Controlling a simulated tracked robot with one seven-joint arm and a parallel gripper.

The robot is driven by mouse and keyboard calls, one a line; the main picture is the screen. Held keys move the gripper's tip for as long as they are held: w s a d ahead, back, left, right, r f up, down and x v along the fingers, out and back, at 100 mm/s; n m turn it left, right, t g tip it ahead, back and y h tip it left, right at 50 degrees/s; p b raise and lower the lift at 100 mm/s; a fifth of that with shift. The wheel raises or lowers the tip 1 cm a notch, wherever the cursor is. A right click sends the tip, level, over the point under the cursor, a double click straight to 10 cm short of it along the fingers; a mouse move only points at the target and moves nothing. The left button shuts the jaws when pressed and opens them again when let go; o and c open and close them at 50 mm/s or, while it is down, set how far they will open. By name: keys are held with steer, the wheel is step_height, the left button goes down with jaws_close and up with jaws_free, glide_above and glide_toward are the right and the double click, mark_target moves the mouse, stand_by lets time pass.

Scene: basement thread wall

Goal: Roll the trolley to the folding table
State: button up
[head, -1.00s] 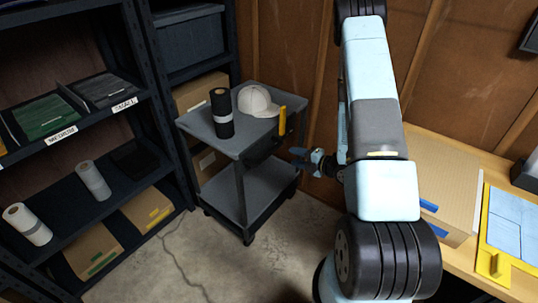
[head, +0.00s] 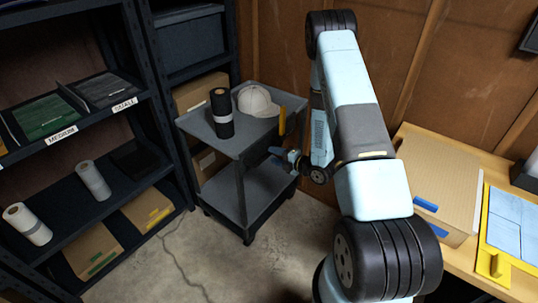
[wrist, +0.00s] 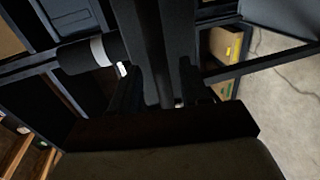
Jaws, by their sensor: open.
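The trolley (head: 262,186) is grey with two shelves and stands by the back wall, beside the shelving. A black roll with a white band (head: 222,112) stands on its top, next to a pale cap (head: 257,101). A yellow piece (head: 282,121) shows at its right end. My gripper (head: 273,155) is open at the trolley's right end, below the top shelf. In the wrist view, a dark upright bar shows between my open fingers (wrist: 160,88); I cannot tell whether they touch it. No table is clearly recognisable as the folding table.
Dark shelving (head: 160,125) with rolls and boxes closes off the left. A wooden-topped bench (head: 462,262) with a cardboard box (head: 440,180) and a yellow-framed board (head: 512,235) is at the right. Concrete floor (head: 215,262) is clear in front of the trolley.

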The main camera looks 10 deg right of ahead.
mark_target(271, 154)
steer(key=shift+x, duration=1.8)
steer(key=shift+f, duration=0.1)
jaws_close()
steer(key=shift+s, duration=0.1)
